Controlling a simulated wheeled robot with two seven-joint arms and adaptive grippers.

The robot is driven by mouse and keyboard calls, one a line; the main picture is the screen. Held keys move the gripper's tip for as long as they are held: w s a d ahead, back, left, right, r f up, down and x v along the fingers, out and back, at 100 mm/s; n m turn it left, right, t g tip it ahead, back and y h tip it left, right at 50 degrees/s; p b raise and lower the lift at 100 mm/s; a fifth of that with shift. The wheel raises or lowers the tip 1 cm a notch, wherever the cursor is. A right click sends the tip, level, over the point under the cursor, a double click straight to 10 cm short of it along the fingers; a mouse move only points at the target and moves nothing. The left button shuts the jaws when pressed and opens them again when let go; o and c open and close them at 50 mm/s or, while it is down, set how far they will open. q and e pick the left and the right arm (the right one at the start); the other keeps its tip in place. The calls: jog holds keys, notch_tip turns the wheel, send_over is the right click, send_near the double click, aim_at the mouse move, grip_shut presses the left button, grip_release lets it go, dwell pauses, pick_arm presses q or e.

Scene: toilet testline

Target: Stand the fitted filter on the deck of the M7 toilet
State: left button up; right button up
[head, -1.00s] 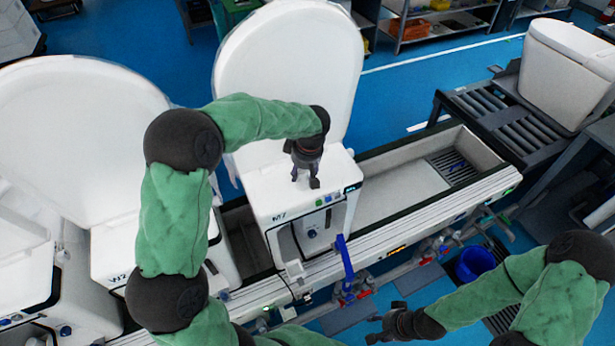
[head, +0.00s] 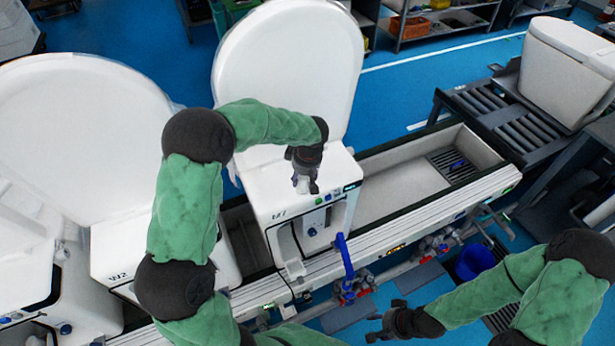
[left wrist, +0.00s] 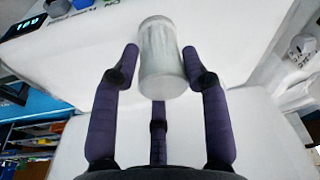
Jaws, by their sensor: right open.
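The filter (left wrist: 162,62) is a pale grey translucent cylinder in the left wrist view, between the fingertips of my left gripper (left wrist: 161,58). The fingertips appear to touch both its sides. In the head view my left gripper (head: 305,184) points down over the white deck of the M7 toilet (head: 275,190), near its front right part. The filter is mostly hidden there, and I cannot tell whether its base touches the deck. My right gripper (head: 385,325) is open and empty, low at the right, away from the toilet.
The raised white lid (head: 290,65) stands behind the deck. A W2 toilet (head: 120,250) is at the left. A blue handle (head: 345,258) rises at the M7 front. An open trough (head: 400,185) lies to the right, and a blue bucket (head: 473,263) stands below.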

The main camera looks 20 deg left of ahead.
pick_arm(q)
jog(key=o, duration=0.3)
jog(key=shift+r, duration=0.1)
